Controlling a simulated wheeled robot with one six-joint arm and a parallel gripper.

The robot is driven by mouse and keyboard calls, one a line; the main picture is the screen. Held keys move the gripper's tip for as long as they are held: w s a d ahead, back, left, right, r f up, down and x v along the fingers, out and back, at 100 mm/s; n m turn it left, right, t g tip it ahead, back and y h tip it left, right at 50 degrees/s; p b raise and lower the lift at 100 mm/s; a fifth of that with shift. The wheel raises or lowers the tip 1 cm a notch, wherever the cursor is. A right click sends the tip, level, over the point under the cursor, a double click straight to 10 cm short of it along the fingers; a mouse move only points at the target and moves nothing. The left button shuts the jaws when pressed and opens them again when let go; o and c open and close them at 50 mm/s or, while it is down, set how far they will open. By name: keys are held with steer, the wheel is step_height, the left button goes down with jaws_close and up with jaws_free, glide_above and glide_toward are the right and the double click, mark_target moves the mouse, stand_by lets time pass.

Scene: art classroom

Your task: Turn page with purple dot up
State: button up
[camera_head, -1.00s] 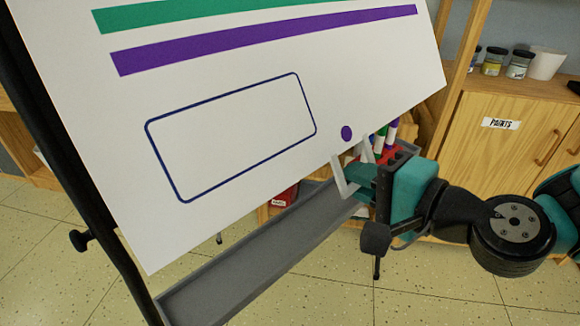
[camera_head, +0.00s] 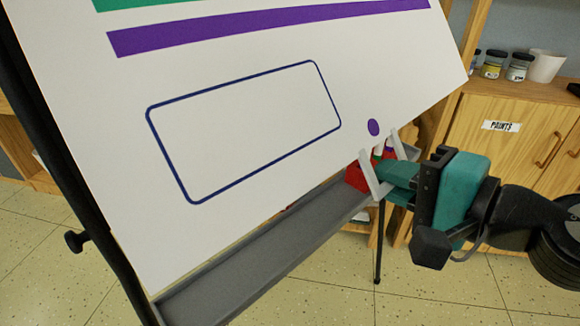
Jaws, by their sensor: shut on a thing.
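The white page (camera_head: 250,200) hangs on the easel and carries a purple dot (camera_head: 373,127) near its lower right edge. A purple stripe (camera_head: 270,28) and a dark-blue outlined box are printed on it. My gripper (camera_head: 381,165) is at the page's bottom edge just below the dot, its pale fingers shut on the page. The lower part of the page bows out toward me, away from the easel tray. The page hides most of the easel behind it.
A grey easel tray (camera_head: 250,268) runs below the page. Markers in a red holder (camera_head: 358,180) stand behind my gripper. A black easel post (camera_head: 75,170) is at left. A wooden paints cabinet (camera_head: 500,155) with jars on top is at right.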

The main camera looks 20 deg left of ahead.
steer(key=shift+o, duration=0.4)
steer(key=shift+s+d+r+b, duration=0.1)
steer(key=shift+d+r+b, duration=0.35)
steer(key=shift+b, duration=0.35)
steer(key=shift+s+d+r+b, duration=0.3)
steer(key=shift+d+r+b, duration=0.25)
steer(key=shift+b, duration=0.6)
steer(key=shift+s+d+r, duration=0.15)
steer(key=shift+d+r, duration=0.4)
steer(key=shift+r, duration=0.05)
steer(key=shift+c, duration=0.3)
steer(key=shift+s+d+r, duration=0.25)
steer(key=shift+d+r, duration=0.2)
steer(key=shift+d, duration=0.05)
steer(key=shift+s+d+r, duration=0.2)
steer(key=shift+d+r, duration=0.2)
steer(key=shift+d, duration=0.05)
jaws_close()
steer(key=shift+s+d, duration=0.1)
steer(key=s+d+r+p, duration=0.2)
steer(key=d+r, duration=0.3)
steer(key=r, duration=0.2)
steer(key=shift+d+r, duration=0.25)
steer(key=shift+d, duration=0.1)
steer(key=shift+s+r, duration=0.1)
